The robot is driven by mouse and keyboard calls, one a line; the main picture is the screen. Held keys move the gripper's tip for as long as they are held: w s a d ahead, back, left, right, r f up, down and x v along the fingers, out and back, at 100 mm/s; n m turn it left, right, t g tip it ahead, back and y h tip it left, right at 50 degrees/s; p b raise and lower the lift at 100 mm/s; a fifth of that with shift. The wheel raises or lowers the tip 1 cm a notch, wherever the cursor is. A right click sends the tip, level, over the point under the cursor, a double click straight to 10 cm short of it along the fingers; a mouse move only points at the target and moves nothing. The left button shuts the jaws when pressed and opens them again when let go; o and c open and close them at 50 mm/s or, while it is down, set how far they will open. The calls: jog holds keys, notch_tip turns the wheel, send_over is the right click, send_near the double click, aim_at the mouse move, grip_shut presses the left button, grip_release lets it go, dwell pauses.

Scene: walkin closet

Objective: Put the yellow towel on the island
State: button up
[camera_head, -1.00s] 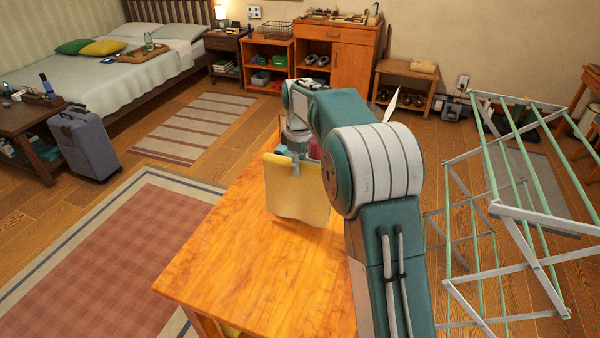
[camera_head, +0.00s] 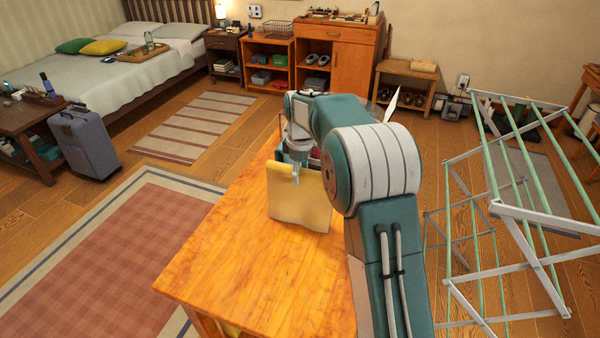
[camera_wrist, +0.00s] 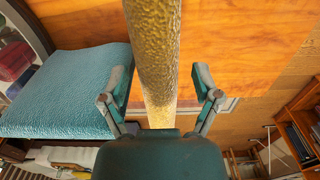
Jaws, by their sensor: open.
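The yellow towel (camera_head: 305,210) hangs or stands upright as a flat sheet at the wooden island (camera_head: 240,265), its lower edge at or just above the top. My gripper (camera_head: 296,174) is at the towel's upper edge. In the wrist view my gripper (camera_wrist: 160,97) is open, with the yellow towel (camera_wrist: 158,45) edge-on between its two fingers. Small gaps show on both sides of the towel there. My arm hides the far right part of the island.
A teal cloth (camera_wrist: 70,90) lies left of the towel in the wrist view. A drying rack (camera_head: 500,215) stands right of the island. A blue suitcase (camera_head: 85,145) and a checked rug (camera_head: 110,255) are on the left. The island's near half is clear.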

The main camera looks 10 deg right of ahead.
notch_tip(320, 180, up, 12)
jog(key=s+r+m+t, duration=0.1)
jog(key=s+r+m, duration=0.2)
jog(key=s+r, duration=0.35)
jog(key=s+f+m+t, duration=0.2)
jog(key=s+f+m, duration=0.2)
jog(key=s, duration=1)
jog(key=s+f+m+t, duration=0.2)
jog(key=s+f+m, duration=0.1)
jog(key=s, duration=1.2)
jog(key=shift+s+a+f+m+t, duration=0.15)
jog(key=shift+a+f+m+t, duration=0.2)
jog(key=shift+m, duration=0.25)
